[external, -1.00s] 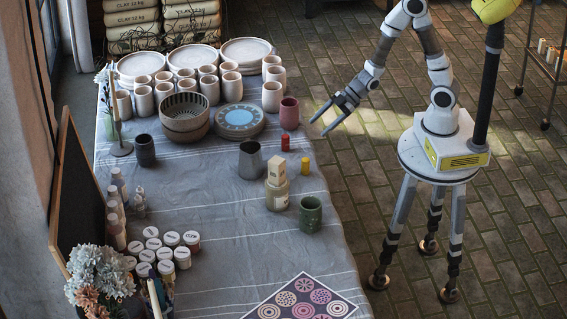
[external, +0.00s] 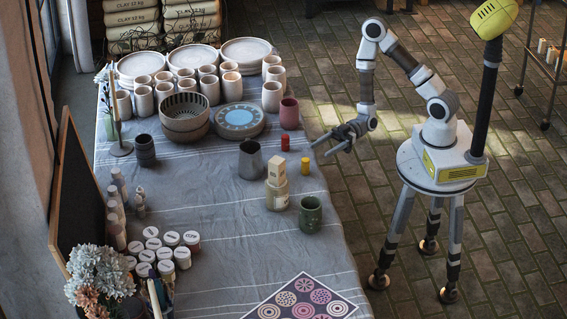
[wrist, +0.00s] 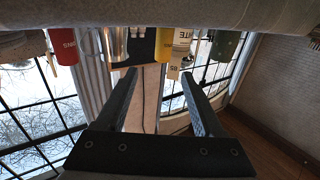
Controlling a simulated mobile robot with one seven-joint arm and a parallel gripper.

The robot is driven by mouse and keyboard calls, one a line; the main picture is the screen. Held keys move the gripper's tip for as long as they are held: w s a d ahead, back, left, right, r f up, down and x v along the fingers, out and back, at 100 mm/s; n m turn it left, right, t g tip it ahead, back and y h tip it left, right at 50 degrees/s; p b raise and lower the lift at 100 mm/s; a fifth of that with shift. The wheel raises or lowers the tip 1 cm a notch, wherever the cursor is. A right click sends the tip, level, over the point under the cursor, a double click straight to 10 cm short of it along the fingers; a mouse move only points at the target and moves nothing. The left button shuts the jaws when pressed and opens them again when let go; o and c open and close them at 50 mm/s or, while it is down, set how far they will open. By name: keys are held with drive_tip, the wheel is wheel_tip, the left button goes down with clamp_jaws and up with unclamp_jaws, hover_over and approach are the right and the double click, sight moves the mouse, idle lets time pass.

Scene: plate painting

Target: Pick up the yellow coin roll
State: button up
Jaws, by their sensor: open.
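The yellow coin roll (external: 305,166) stands upright near the right edge of the table in the external view. It also shows in the wrist view (wrist: 163,45), beyond the fingertips and roughly between them. My gripper (external: 321,149) is at the table's right edge, with its fingers pointing toward the table. It is open and empty, and the wrist view shows both fingers (wrist: 158,74) spread apart. The gripper is apart from the yellow roll.
A red roll (external: 285,142) stands behind the yellow one. A jar with a pale block on top (external: 277,194), a green cup (external: 310,214) and a dark grey pitcher (external: 250,160) stand close by. A pink cup (external: 289,113) is farther back. The table's (external: 240,265) front middle is mostly clear.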

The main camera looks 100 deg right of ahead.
sight(303, 162)
drive_tip(key=b+x, duration=0.1)
drive_tip(key=x, duration=0.6)
drive_tip(key=shift+a+b+x, duration=0.2)
drive_tip(key=shift+b+x, duration=0.55)
drive_tip(key=shift+x, duration=2)
drive_tip(key=shift+s, duration=0.15)
clamp_jaws()
